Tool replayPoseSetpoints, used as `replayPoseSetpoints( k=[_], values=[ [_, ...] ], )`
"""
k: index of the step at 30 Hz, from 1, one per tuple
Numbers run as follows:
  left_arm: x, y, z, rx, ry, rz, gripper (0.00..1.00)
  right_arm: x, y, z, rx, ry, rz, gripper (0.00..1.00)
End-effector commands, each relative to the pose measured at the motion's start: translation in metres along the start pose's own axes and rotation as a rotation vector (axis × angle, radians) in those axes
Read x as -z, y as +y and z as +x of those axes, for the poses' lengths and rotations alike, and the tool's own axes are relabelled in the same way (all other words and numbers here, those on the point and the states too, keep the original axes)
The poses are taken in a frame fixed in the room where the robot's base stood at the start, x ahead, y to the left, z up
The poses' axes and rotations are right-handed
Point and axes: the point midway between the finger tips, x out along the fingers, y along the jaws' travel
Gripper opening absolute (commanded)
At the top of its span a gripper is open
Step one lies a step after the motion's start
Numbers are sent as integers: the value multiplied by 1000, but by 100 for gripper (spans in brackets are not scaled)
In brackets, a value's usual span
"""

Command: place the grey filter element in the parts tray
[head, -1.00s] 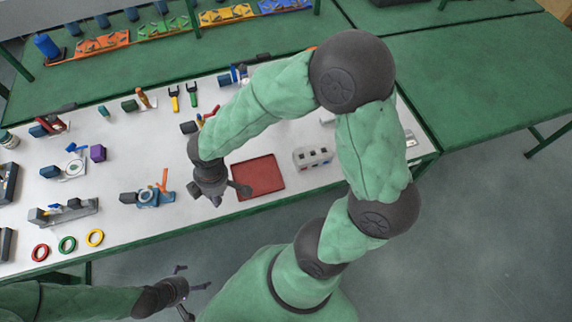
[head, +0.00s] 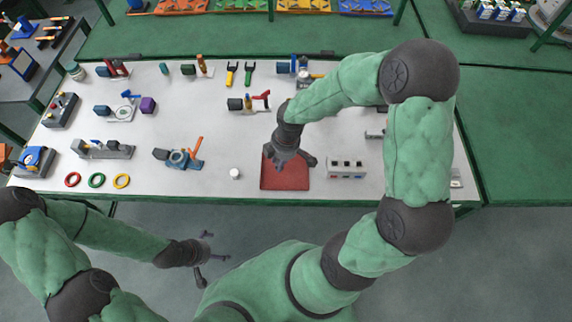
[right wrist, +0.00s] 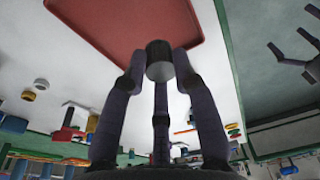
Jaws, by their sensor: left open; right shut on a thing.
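The parts tray is a flat red tray (head: 285,182) near the front edge of the white table; in the right wrist view it fills the top (right wrist: 130,25). My right gripper (head: 288,162) is above the tray's back part in the head view. In the right wrist view its fingers are shut on a short grey cylinder (right wrist: 160,62), the filter element, which overlaps the tray's edge in that picture. The gripper hides it in the head view. Its height above the tray is hard to tell. My left gripper (head: 208,262) is open and empty, off the table's front edge.
A small white cylinder (head: 235,173) stands left of the tray. A grey block with dark openings (head: 346,169) stands right of it. A blue clamp-like part (head: 183,158) and red, green and yellow rings (head: 97,180) lie further left.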

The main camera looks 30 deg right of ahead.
Motion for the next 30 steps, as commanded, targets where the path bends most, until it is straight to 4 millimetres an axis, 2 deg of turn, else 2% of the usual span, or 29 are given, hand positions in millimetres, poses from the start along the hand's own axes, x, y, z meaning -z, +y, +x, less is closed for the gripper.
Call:
replayPoseSetpoints(
  k=[1, 3, 13, 19, 30],
  values=[
    [0, -1, 4, 0, 0, 0, 97, -6, 5, 9, 1, 0, 3, 11],
    [0, -2, 5, 0, 0, 0, 97, -10, 11, 15, -1, 0, 2, 11],
    [0, -3, 9, 0, 0, 0, 97, -23, 23, 32, -1, 1, 2, 11],
    [0, -6, 18, 0, 0, 0, 97, -26, 23, 60, -1, 1, -1, 11],
    [1, -7, 20, 0, 0, 0, 97, -26, 23, 63, -2, 1, 0, 11]
  ],
)
